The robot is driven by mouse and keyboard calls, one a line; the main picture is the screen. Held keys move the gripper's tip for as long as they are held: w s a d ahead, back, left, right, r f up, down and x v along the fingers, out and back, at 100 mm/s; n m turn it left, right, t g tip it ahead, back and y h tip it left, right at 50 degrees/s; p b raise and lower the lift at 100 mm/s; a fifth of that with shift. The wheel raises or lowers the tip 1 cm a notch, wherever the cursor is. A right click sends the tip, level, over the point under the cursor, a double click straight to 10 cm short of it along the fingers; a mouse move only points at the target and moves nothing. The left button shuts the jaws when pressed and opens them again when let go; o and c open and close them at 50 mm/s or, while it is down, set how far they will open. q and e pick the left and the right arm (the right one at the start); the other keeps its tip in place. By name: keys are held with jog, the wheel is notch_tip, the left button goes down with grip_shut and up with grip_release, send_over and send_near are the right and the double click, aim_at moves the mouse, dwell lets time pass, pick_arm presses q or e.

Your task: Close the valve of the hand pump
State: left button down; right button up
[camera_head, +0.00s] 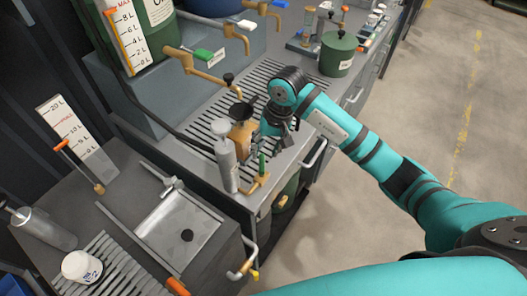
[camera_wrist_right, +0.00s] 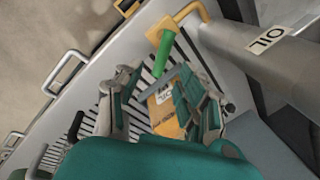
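The grey cylinder (camera_head: 226,165) with a pipe at its foot, which looks like the hand pump, stands on the slatted counter top. A brass pipe (camera_head: 254,184) runs from its base and carries a green valve handle (camera_head: 262,164), which points up. My right gripper (camera_head: 278,130) is above and beside the handle. Its fingers are apart with nothing held between them in the wrist view (camera_wrist_right: 160,82). My left gripper is not in view.
A yellow-brown container (camera_head: 241,135) with a black top stands close behind the cylinder; its labelled side (camera_wrist_right: 166,110) shows between my fingers. Brass taps (camera_head: 205,68) with coloured handles stick out behind. The floor at right is clear.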

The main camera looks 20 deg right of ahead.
aim_at(263, 159)
jog(key=shift+a+f, duration=0.15)
jog(key=shift+f, duration=0.5)
jog(key=shift+a+f, duration=0.15)
jog(key=shift+f, duration=0.45)
jog(key=shift+w+f+p, duration=0.2)
jog(key=shift+f+p, duration=0.1)
jog(key=shift+f, duration=0.25)
jog(key=shift+a+f, duration=0.1)
grip_shut()
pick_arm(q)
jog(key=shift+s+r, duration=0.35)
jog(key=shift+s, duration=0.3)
